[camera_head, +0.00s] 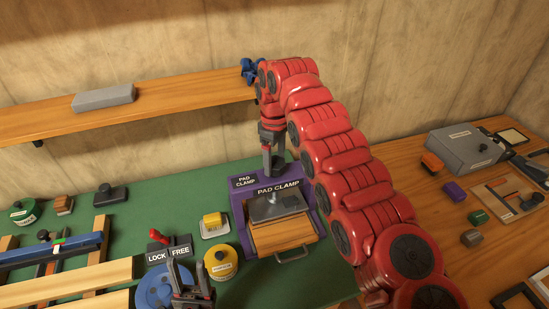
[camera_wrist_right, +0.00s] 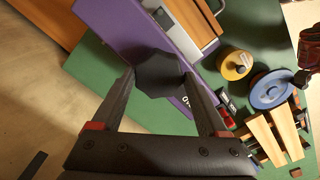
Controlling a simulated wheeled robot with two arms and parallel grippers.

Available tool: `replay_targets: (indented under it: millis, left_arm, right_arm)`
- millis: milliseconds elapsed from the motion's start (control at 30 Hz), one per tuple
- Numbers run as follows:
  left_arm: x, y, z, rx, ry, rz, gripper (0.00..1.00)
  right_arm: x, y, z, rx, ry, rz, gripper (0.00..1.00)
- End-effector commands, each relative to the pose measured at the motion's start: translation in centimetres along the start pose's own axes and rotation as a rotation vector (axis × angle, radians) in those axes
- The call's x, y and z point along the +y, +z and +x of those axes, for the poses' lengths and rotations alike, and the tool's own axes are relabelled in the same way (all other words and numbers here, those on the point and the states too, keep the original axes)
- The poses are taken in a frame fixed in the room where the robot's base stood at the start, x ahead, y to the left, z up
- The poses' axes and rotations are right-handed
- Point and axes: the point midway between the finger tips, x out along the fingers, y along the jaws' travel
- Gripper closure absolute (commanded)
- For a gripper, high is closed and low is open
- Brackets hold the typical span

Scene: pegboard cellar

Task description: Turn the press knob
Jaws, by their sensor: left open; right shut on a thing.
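The purple press (camera_head: 240,207), labelled PAD CLAMP, stands on the green mat. It has a grey metal plate (camera_head: 270,207) above a wooden block (camera_head: 283,234). My right gripper (camera_head: 273,165) reaches down from above at the back of the press. In the right wrist view its fingers (camera_wrist_right: 165,85) are shut on a dark faceted knob (camera_wrist_right: 160,72) beside the purple body (camera_wrist_right: 112,25). The knob is mostly hidden in the head view. My left gripper (camera_head: 190,285) is open at the bottom, in front of the blue disc (camera_head: 153,288), away from the press.
A wooden shelf (camera_head: 160,120) with a grey block (camera_head: 104,98) runs along the back wall. A yellow round tin (camera_head: 221,263) and a LOCK/FREE lever (camera_head: 157,237) sit left of the press. A grey box (camera_head: 465,148) and small blocks lie on the right bench.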

Motion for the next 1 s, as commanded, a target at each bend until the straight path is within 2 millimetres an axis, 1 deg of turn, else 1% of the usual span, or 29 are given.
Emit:
replay_targets:
  millis: [33,1000]
  left_arm:
    - [0.0,0.0,0.1,0.000,0.000,0.000,0.50]
    - [-0.1,-0.2,1.4,0.000,0.000,0.000,0.50]
  right_arm:
    - [0.1,0.0,-0.2,0.003,0.003,-0.040,0.79]
    - [0.2,0.0,-0.3,0.002,0.007,-0.961,0.79]
